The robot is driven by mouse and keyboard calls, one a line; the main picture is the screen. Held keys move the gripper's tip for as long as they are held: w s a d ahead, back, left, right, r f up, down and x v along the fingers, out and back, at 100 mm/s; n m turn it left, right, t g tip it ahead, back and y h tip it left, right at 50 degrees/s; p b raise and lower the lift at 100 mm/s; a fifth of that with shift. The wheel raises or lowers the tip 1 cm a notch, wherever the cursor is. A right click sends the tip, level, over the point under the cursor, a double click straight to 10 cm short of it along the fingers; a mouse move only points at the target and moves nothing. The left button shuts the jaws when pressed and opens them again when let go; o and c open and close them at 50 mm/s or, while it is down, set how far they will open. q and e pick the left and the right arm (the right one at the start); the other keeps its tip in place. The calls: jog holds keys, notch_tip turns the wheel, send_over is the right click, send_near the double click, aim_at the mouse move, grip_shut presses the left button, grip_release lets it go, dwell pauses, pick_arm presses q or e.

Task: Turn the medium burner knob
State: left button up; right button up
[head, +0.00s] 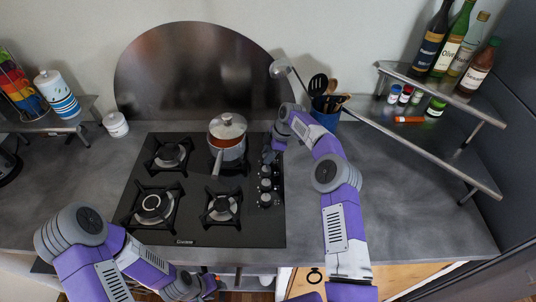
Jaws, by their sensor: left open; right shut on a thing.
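The black gas cooktop (225,236) is set in the grey counter. A column of grey burner knobs runs down its right side; the knobs in clear view include a middle one (265,185) and the front one (265,200). My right gripper (268,156) reaches down at the back end of this column, shut on a burner knob that its fingers largely hide. Which burner that knob serves cannot be read. My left gripper (208,285) is open and empty, low in front of the counter edge, partly hidden by its own arm.
A lidded red pot (231,150) stands on the back right burner, close left of my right gripper, its handle pointing forward. A utensil holder (325,118) stands behind my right wrist. A shelf with bottles (432,42) is at right. The right counter is clear.

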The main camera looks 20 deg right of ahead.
jog(key=shift+n, duration=0.6)
jog(key=shift+n+g, duration=0.3)
jog(key=o, duration=1)
